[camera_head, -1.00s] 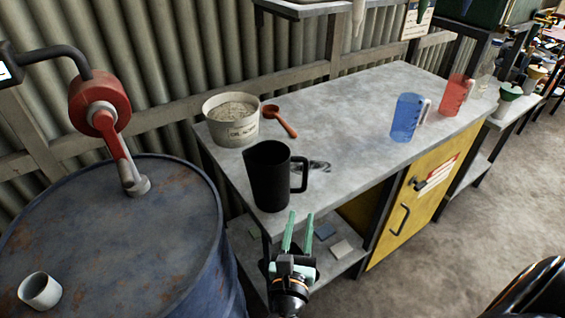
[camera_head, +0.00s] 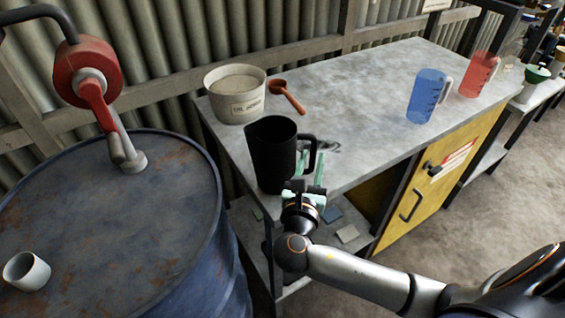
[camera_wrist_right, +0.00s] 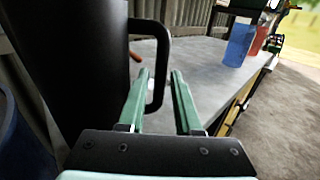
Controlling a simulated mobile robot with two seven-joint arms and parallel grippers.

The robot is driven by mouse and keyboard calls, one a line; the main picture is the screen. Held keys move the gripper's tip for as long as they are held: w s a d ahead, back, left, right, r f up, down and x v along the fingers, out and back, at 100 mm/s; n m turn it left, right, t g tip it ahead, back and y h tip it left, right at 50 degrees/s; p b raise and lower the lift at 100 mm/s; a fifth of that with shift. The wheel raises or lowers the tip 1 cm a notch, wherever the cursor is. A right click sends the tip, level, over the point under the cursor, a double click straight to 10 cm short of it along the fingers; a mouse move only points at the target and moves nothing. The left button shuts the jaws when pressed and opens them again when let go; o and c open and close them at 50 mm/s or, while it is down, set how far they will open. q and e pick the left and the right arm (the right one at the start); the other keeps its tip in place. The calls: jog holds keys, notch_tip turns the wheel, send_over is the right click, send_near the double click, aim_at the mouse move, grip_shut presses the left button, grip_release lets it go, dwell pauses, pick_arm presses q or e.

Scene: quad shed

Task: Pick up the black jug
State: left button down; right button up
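The black jug (camera_head: 272,153) stands upright on the near left corner of the grey workbench (camera_head: 370,85), its handle (camera_head: 308,152) pointing right. My right gripper (camera_head: 310,172) is at the handle side of the jug, with its green fingers apart. In the right wrist view the jug (camera_wrist_right: 75,60) fills the left side, and its handle (camera_wrist_right: 161,70) shows between the two open fingers (camera_wrist_right: 160,95). I cannot tell whether a finger touches the handle. My left gripper is not in view.
A tub of granules (camera_head: 236,95) and an orange scoop (camera_head: 287,96) sit behind the jug. A blue jug (camera_head: 427,96) and a red jug (camera_head: 479,74) stand farther right. A blue drum (camera_head: 110,220) with a white cup (camera_head: 27,271) is at the left. The middle of the bench is clear.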

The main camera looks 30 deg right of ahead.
jog(key=b+x, duration=0.2)
jog(key=x, duration=0.2)
jog(key=shift+w+d+r, duration=0.2)
jog(key=shift+w, duration=0.05)
grip_shut()
dwell(1.2)
